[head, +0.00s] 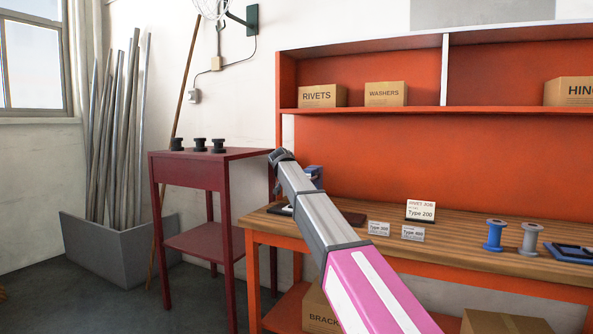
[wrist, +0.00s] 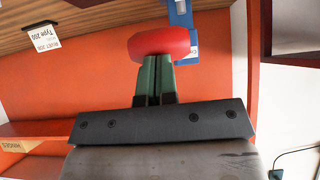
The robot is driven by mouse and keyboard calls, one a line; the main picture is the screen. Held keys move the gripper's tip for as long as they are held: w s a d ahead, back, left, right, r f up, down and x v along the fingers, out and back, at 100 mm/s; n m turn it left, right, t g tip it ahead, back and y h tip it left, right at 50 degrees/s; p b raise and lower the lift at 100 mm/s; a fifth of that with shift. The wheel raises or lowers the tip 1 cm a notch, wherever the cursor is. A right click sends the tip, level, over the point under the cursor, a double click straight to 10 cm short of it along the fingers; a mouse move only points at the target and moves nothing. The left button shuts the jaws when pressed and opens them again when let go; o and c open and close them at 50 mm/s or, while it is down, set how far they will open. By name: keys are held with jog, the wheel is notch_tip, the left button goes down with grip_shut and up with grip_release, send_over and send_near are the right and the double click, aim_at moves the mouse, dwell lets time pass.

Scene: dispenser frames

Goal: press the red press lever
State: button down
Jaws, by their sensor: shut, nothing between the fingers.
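The red rounded part (wrist: 160,42), which looks like the press lever's end, shows in the wrist view at the top middle. A blue body (wrist: 180,14) is just behind it. My gripper (wrist: 155,62) is shut and empty, its green fingers together with the tips right at the red part's edge. I cannot tell whether they touch. My arm hides the red lever and my gripper there.
The wooden bench (head: 480,235) carries Type signs, a blue spool (head: 494,235) and a grey spool (head: 531,239). A dark red table (head: 185,172) with several black spools stands to the left. An orange shelf (head: 390,112) with boxes rises behind the bench.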

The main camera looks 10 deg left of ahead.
jog(key=shift+s+f, duration=0.1)
jog(key=shift+f, duration=1.5)
